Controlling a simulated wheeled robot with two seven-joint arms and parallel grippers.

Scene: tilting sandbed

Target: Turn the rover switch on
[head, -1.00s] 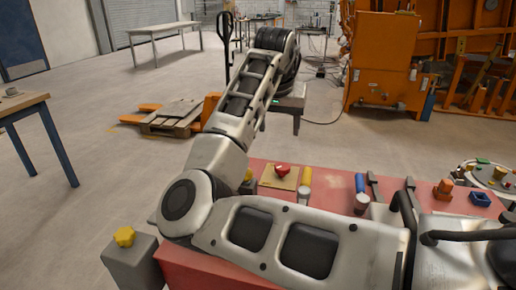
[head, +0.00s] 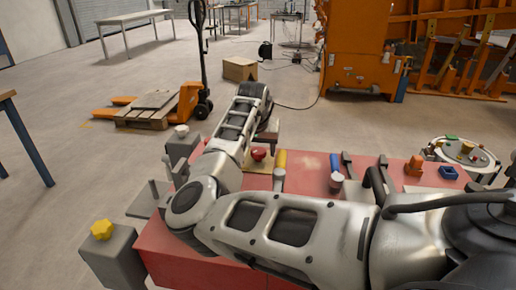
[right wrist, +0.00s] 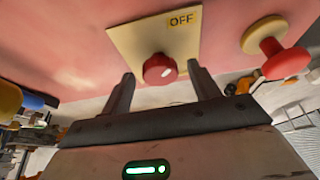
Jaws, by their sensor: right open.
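The rover switch is a red knob (right wrist: 158,69) with a white mark, on a tan plate (right wrist: 130,37) with a label (right wrist: 181,20) that reads OFF. The red knob also shows in the head view (head: 259,153), on the red bench. My right gripper (right wrist: 161,73) is open, its two dark fingers on either side of the knob in the right wrist view. I cannot tell whether they touch it. In the head view my right forearm and wrist reach over the bench, and the fingers are hard to make out. My left gripper is not in view.
The red bench (head: 310,166) also bears a yellow-handled post (head: 280,170), a blue cylinder (head: 335,163), dark levers, an orange piece (head: 414,166) and a blue tray (head: 448,172). A yellow knob on a grey block (head: 102,230) stands at left. A pallet jack (head: 190,100) stands behind on open floor.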

